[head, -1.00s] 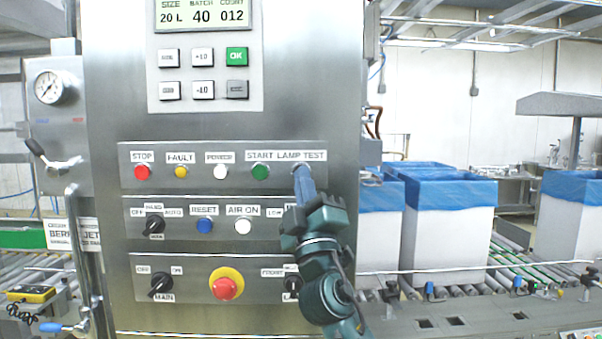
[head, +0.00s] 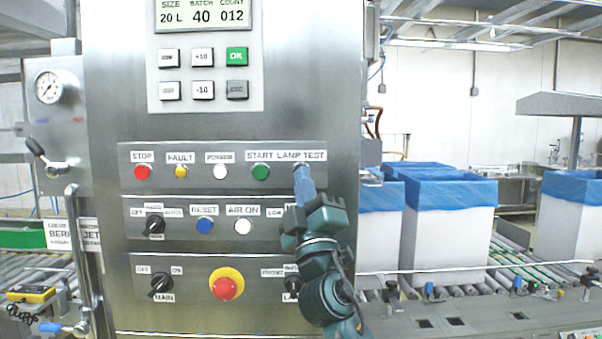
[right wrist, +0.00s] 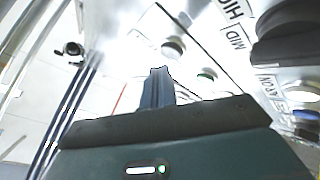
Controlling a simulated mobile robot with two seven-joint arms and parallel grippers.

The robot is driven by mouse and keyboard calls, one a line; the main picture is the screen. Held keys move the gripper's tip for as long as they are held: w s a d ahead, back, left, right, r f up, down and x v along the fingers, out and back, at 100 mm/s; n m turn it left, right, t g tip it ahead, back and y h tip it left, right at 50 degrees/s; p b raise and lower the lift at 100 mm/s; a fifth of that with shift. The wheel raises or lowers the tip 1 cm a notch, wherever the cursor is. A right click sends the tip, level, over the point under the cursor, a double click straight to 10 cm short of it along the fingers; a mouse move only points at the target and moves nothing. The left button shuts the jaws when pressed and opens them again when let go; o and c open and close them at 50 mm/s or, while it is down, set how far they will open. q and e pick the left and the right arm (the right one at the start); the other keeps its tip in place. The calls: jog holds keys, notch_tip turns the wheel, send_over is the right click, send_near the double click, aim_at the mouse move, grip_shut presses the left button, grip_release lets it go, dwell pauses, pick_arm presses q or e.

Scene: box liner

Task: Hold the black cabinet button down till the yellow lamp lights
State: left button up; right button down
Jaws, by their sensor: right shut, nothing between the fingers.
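The black button under the LAMP TEST label is largely hidden behind my right fingertips in the head view; I cannot tell whether they touch it. My right gripper (head: 301,168) is shut and empty, pointing up at the panel just below that label. Its fingers also show in the right wrist view (right wrist: 158,88). The yellow lamp (head: 180,171) sits under the FAULT label, left of the white POWER lamp (head: 220,171). It shows no clear glow. My left gripper is not in view.
The green START button (head: 260,172) is close left of my fingers. A blue RESET button (head: 204,226), a black selector (head: 154,224) and a red emergency stop (head: 225,288) are lower on the cabinet (head: 310,80). Blue-lined boxes (head: 450,235) stand on rollers at right.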

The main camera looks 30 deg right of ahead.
dwell(0.3)
jog(key=shift+w+d, duration=0.2)
jog(key=shift+w, duration=0.15)
jog(key=shift+w+d+b, duration=0.2)
jog(key=shift+w+b, duration=0.15)
jog(key=shift+b, duration=0.1)
dwell(1.2)
jog(key=shift+s, duration=0.15)
jog(key=shift+s+a, duration=0.4)
jog(key=shift+s, duration=0.15)
jog(key=s+a, duration=0.1)
jog(key=s+p, duration=0.1)
jog(key=s, duration=0.1)
jog(key=s+a, duration=0.1)
jog(key=shift+s+a, duration=0.15)
jog(key=shift+a, duration=0.15)
dwell(0.6)
